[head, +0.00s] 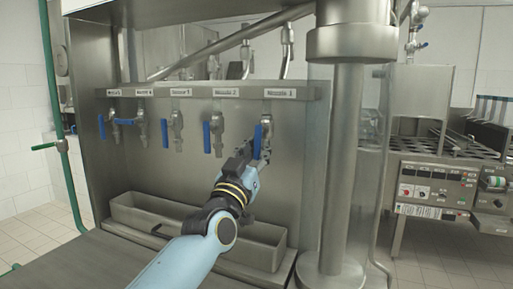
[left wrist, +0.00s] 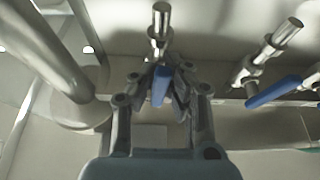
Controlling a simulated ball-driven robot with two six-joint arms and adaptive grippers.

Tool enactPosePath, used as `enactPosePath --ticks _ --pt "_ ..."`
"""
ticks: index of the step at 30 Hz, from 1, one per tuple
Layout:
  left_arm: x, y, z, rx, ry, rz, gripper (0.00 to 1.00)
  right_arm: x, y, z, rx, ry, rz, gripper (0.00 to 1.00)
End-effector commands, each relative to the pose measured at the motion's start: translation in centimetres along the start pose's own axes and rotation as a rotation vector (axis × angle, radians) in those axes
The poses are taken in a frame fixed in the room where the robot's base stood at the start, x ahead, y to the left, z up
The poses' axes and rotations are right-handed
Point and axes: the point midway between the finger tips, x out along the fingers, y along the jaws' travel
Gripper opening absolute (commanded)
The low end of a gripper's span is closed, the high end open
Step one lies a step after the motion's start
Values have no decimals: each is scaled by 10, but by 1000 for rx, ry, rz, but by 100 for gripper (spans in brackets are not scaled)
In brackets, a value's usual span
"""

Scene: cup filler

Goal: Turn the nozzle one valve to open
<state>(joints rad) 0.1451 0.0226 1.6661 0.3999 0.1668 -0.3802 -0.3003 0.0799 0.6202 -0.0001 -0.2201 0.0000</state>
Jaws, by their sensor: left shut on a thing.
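Several nozzle valves with blue handles hang in a row on the steel panel under small labels. The rightmost valve (head: 267,122) has a label (head: 280,93) above it whose number is too small to read surely. Its blue handle (head: 257,140) points downward. My left gripper (head: 254,153) reaches up to this handle. In the left wrist view the blue handle (left wrist: 160,86) sits between the fingers of my left gripper (left wrist: 161,92), which is shut on it. The metal spout (left wrist: 161,22) shows just beyond. My right gripper is not in view.
The neighbouring valve's blue handle (head: 207,138) hangs to the left; its handle (left wrist: 272,92) also shows in the left wrist view. A steel trough (head: 150,213) lies below the nozzles. A thick steel column (head: 345,160) stands to the right of the panel.

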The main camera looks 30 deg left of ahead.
Motion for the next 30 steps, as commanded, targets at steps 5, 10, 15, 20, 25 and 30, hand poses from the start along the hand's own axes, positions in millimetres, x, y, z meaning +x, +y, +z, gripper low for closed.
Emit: enactPosePath --ticks 5,10,15,20,25,30 --pt "-3 1 7 1 -16 2 0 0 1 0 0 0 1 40" --pt "-3 1 7 2 -16 2 0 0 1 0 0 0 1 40" --pt "-2 1 5 1 -12 2 29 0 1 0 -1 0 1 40" --pt "-1 0 3 1 -7 1 38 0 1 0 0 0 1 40" --pt "-2 0 2 1 -5 1 38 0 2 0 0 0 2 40" --pt "-19 0 2 1 -6 1 38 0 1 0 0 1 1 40"
